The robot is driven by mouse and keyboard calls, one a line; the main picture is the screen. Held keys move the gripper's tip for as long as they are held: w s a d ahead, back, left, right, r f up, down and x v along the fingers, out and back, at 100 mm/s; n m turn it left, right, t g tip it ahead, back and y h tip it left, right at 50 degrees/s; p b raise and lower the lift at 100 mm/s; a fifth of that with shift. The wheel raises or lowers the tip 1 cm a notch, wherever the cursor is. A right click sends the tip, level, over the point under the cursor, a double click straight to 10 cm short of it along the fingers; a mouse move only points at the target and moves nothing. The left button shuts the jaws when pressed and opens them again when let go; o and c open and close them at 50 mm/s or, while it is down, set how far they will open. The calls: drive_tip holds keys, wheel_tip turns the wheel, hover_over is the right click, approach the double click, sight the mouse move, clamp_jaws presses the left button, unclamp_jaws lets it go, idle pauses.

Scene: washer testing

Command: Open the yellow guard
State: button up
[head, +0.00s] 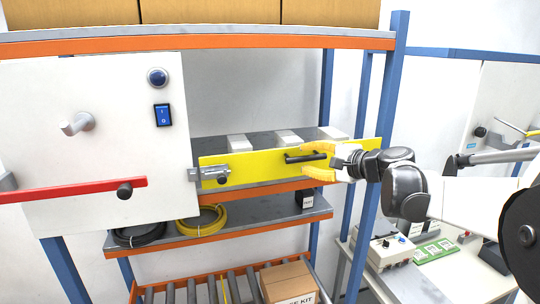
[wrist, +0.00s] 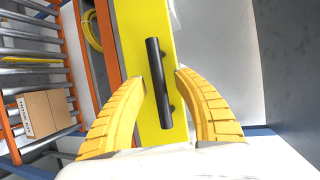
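The yellow guard (head: 262,166) is a long flat panel across the front of the middle shelf. A black bar handle (head: 304,157) is fixed near its right part. A silver latch (head: 208,173) with a black knob sits at its left end. My gripper (head: 307,161) is at the handle with its yellow fingers apart, one above and one below. In the wrist view the handle (wrist: 158,88) lies between the open fingers (wrist: 160,76), over the yellow guard (wrist: 136,50). A gap shows on either side of the handle; contact cannot be told.
A white panel (head: 95,130) with a blue switch, a grey knob and a red bar (head: 70,190) stands left. Several pale blocks lie behind the guard. Cable coils (head: 202,220) and a cardboard box (head: 288,283) are below. A blue post (head: 388,120) stands right of the guard.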

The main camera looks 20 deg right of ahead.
drive_tip(key=shift+w+a+f, duration=0.1)
drive_tip(key=shift+w+a, duration=0.05)
drive_tip(key=shift+w, duration=0.1)
clamp_jaws()
